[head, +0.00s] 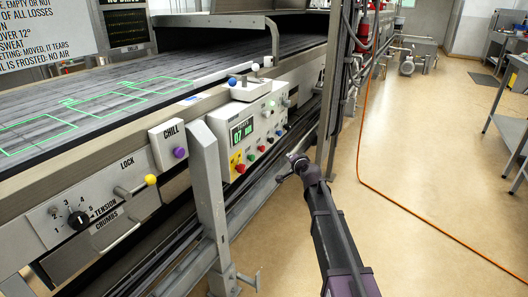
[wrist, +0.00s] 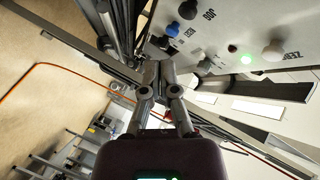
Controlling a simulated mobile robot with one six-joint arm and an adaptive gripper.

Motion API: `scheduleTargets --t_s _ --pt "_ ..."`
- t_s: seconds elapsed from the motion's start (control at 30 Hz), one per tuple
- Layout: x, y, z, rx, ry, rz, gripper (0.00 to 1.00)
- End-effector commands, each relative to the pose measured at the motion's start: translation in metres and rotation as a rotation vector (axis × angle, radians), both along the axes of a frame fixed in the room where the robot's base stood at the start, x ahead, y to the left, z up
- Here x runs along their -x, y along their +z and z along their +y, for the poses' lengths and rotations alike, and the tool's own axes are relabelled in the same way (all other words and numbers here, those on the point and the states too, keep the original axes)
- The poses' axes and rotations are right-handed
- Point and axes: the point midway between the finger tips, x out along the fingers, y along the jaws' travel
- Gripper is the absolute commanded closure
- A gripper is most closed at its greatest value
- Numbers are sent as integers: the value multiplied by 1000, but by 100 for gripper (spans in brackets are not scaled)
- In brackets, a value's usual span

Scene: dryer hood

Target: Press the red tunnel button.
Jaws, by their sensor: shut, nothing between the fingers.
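A grey-white control panel (head: 275,112) with a green-lit display reading about 07 sits on the side of the conveyor in the head view. A red button (head: 240,169) is at its lower left, beside a yellow label; its lettering is too small to read. My gripper (head: 299,160) is shut and empty, in front of and below the panel, to the right of the red button and apart from it. In the wrist view my gripper (wrist: 158,72) points toward the panel (wrist: 225,30), which appears rotated. I cannot make out the red button there.
Other buttons and a green-lit one (wrist: 232,48) share the panel. A grey upright post (head: 208,190) stands left of the red button. A CHILL box (head: 167,144) and yellow-knobbed lever (head: 150,180) are further left. An orange hose (head: 375,187) lies on open floor at right.

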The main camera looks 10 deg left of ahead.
Motion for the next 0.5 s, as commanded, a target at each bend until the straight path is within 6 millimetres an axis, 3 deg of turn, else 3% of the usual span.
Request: scheduleTargets --t_s 0.5 --pt "-3 0 6 5 2 1 100"
